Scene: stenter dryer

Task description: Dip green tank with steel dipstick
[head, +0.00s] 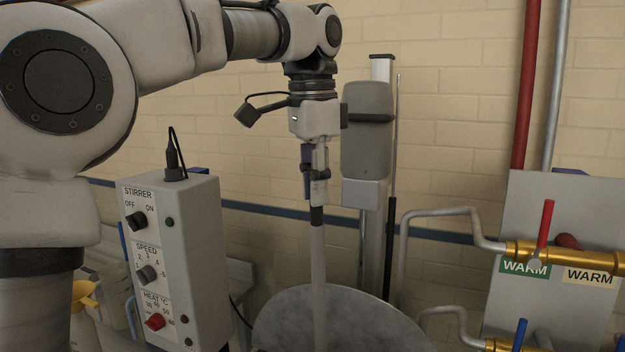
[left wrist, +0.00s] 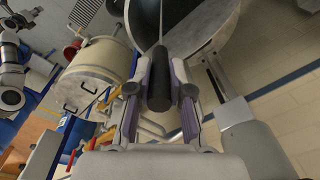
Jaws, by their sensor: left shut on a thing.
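My left gripper (head: 317,190) points down and is shut on the upper end of an upright stick, the steel dipstick (head: 318,255), which has a dark band below the fingers. In the left wrist view the fingers (left wrist: 158,92) close around its dark handle (left wrist: 158,88), and a thin rod runs away from it. The rod passes in front of or into a round grey vessel or disc (head: 275,320); I cannot tell which. Its lower end is hidden. No tank shows clearly as green. My right gripper is not seen.
A grey stirrer box (head: 195,260) with knobs stands at the left. A grey post (head: 378,225) with a thin rod beside it stands behind the gripper. At the right is a valve panel (head: 590,205) with brass valves. A cream drum (left wrist: 100,68) shows in the left wrist view.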

